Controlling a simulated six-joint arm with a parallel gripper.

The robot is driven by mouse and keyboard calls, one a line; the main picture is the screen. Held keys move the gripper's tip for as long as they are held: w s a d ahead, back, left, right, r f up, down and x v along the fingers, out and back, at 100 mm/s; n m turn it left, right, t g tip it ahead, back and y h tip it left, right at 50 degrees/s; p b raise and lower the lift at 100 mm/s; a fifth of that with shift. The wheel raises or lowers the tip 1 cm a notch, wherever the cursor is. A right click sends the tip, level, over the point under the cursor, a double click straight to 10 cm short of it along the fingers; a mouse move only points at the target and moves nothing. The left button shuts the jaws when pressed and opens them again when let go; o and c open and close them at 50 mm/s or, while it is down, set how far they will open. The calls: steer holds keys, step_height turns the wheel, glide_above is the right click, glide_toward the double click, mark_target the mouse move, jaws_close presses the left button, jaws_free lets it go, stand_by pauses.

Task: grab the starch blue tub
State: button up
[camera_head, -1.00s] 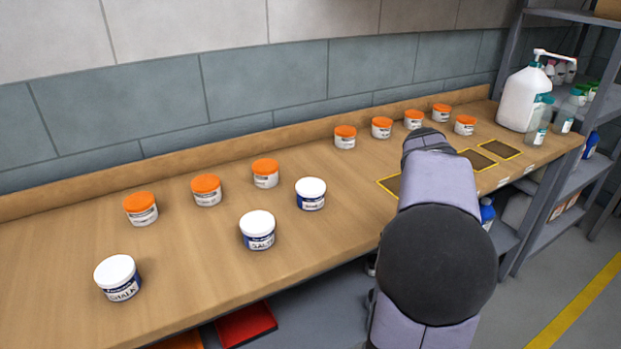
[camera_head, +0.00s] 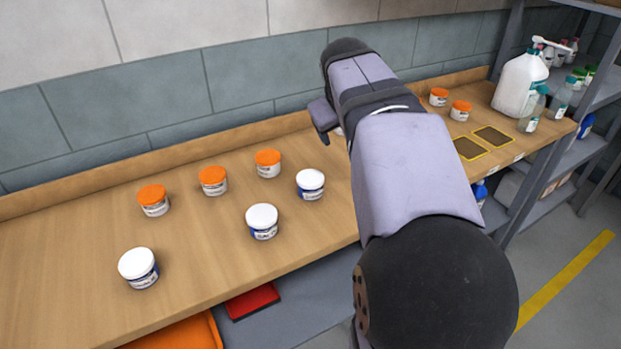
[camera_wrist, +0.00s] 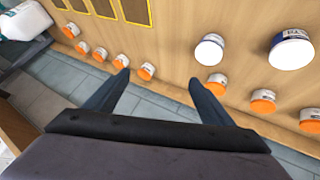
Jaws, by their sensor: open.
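Three white-lidded tubs with blue labels stand upright on the wooden bench: one at left (camera_head: 138,268), one in the middle (camera_head: 262,221) and one at right (camera_head: 310,184). The left one's label reads CHALK in the earlier head view; the other labels are too small to read surely, so I cannot tell which is starch. My gripper (camera_wrist: 160,78) is open and empty above the bench, left of these tubs in the wrist view. In the head view my arm hides most of it.
Orange-lidded tubs stand along the wall, three at left (camera_head: 213,180) and others at right (camera_head: 439,96), some hidden by my arm. Yellow-outlined dark squares (camera_head: 493,136) mark the bench's right end, near a white pump jug (camera_head: 520,85). The bench's front left is clear.

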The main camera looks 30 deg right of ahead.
steer(key=w+a+f+m+t+y+p, duration=0.1)
steer(key=w+a+f+m+t+p, duration=0.25)
steer(key=w+a, duration=0.5)
steer(key=w+a+f+m+t+y+p, duration=0.15)
steer(key=w+a+f+p, duration=0.35)
steer(key=w, duration=0.6)
steer(key=m+g+h+p, duration=0.3)
steer(key=m+h+p, duration=0.2)
steer(key=h, duration=0.5)
glide_toward(305, 186)
steer(key=shift+y, duration=0.25)
steer(key=w+d, duration=0.3)
steer(key=shift+w+f, duration=0.15)
steer(key=shift+f, duration=0.1)
steer(key=shift+w+d+f+g, duration=0.1)
steer(key=shift+d+f+g, duration=0.05)
steer(key=shift+d+g, duration=0.2)
steer(key=shift+x, duration=0.75)
steer(key=shift+w+d+p, duration=0.1)
steer(key=shift+d+p, duration=0.2)
steer(key=shift+p, duration=0.25)
steer(key=p+x, duration=0.1)
steer(key=x, duration=0.2)
steer(key=shift+d+f+p, duration=0.1)
steer(key=shift+d+p, duration=0.05)
steer(key=shift+p, duration=0.15)
steer(key=shift+w+d+f, duration=0.25)
steer(key=shift+d+f, duration=0.05)
steer(key=shift+d, duration=0.2)
steer(key=c, duration=1.2)
